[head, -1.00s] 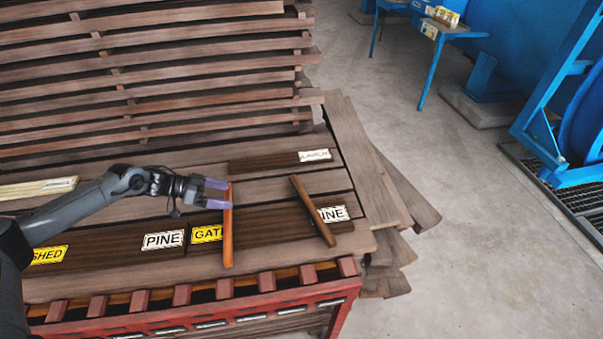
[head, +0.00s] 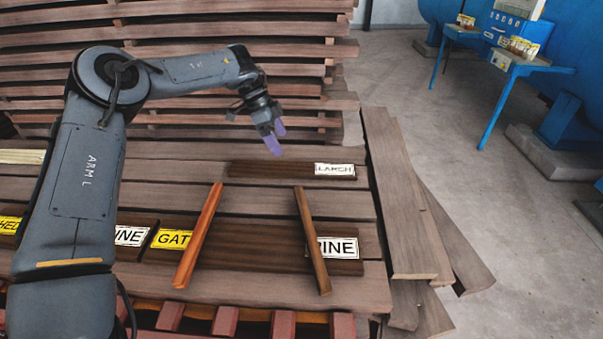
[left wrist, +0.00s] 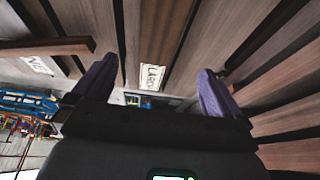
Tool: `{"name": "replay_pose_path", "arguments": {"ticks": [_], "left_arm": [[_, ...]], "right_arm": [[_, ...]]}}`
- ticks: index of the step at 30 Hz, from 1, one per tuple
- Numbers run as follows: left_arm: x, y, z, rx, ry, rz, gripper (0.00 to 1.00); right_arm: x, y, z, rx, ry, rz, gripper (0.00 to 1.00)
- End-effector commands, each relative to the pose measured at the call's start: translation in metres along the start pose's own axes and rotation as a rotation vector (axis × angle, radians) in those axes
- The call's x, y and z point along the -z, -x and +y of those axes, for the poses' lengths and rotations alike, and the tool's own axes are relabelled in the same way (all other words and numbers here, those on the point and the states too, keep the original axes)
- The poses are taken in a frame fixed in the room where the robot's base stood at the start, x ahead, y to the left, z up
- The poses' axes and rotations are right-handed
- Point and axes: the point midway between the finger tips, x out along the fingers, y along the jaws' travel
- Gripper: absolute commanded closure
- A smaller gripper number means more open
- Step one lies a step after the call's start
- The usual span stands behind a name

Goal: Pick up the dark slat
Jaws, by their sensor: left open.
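The dark brown slat (head: 312,240) lies on the plank deck, crossing a dark board labelled PINE (head: 290,260). My left gripper (head: 276,137) is open and empty, fingers pointing down, at the near end of the stacked planks, beyond the far end of the dark slat and close to the LARCH board (head: 270,171). In the left wrist view the LARCH board (left wrist: 163,30) shows between the open fingers (left wrist: 157,72). One slat (left wrist: 45,47) lies left of them. My right gripper is not in view.
A stack of long brown planks (head: 200,95) rises behind the deck. Loose boards (head: 400,200) jut out at the right. A blue table (head: 520,65) stands on the concrete floor farther back. A pale strip (head: 22,156) lies at the left.

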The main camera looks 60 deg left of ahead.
Motion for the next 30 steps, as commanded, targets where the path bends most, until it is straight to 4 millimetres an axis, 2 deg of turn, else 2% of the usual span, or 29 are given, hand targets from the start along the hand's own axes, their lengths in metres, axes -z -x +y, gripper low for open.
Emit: {"name": "replay_pose_path", "arguments": {"ticks": [9, 17, 25, 30], "left_arm": [[-0.001, -0.042, 0.0, -0.002, 0.0, -0.001, 0.0], [-0.002, -0.056, 0.0, 0.0, 0.0, 0.0, 0.0], [-0.005, -0.09, 0.001, -0.002, 0.0, -0.001, 0.0], [-0.004, -0.101, 0.001, 0.0, 0.0, 0.0, 0.0]], "right_arm": [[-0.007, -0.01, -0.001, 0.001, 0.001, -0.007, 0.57], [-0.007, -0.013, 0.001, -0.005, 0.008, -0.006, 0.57], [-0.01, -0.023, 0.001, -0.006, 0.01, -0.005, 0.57], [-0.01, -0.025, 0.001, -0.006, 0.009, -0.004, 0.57]]}}
